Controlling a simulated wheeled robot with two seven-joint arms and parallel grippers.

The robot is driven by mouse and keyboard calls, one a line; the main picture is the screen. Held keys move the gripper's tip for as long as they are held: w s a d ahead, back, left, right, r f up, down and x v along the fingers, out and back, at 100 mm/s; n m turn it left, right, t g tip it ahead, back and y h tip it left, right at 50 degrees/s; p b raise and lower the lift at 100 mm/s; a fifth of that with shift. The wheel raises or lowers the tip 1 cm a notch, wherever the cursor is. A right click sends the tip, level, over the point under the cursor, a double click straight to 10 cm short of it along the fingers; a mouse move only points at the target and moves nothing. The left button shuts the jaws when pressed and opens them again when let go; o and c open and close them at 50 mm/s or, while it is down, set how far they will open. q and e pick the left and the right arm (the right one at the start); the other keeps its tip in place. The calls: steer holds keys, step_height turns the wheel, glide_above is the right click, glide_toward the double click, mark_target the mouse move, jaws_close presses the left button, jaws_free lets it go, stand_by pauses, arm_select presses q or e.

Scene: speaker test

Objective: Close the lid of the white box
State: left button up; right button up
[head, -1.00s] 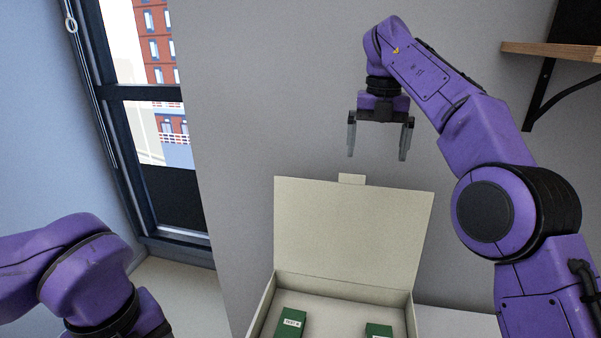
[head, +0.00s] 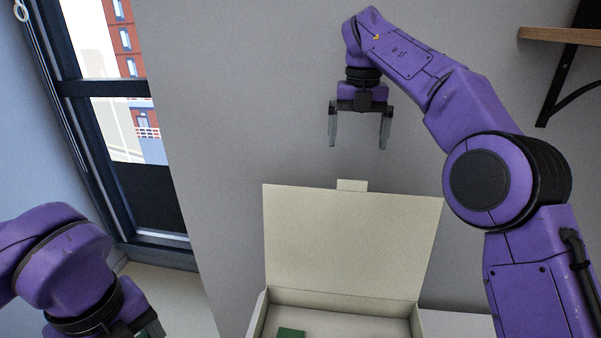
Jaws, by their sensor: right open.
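The white box (head: 340,298) stands at the bottom centre of the head view, cut off by the lower edge. Its lid (head: 350,240) is open and stands up at the back, with a small tab (head: 352,185) on its top edge. My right gripper (head: 358,143) is open and empty, pointing down above the tab and apart from the lid in the picture. My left gripper (head: 152,328) only just shows at the bottom left, mostly out of frame, so its jaws cannot be judged.
A green item (head: 291,333) lies inside the box. A grey wall (head: 230,100) is behind the lid. A dark-framed window (head: 112,90) is at the left, and a wooden shelf (head: 560,36) on a black bracket is at the upper right.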

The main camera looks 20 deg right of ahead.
arm_select(q)
steer(key=shift+s+f+b, duration=0.25)
steer(key=shift+f+b, duration=0.75)
steer(key=shift+b, duration=0.05)
arm_select(e)
glide_above(353, 184)
step_height(353, 184, down, 4)
steer(key=shift+s+a+f, duration=0.1)
steer(key=shift+s+f, duration=0.05)
steer(key=shift+f, duration=0.1)
arm_select(q)
steer(key=shift+w+f, duration=0.35)
steer(key=shift+f, duration=0.05)
arm_select(e)
steer(key=f, duration=0.2)
steer(key=w+f, duration=0.1)
steer(key=f, duration=0.1)
steer(key=shift+f, duration=0.65)
arm_select(q)
steer(key=shift+s, duration=0.2)
arm_select(e)
steer(key=shift+s, duration=0.3)
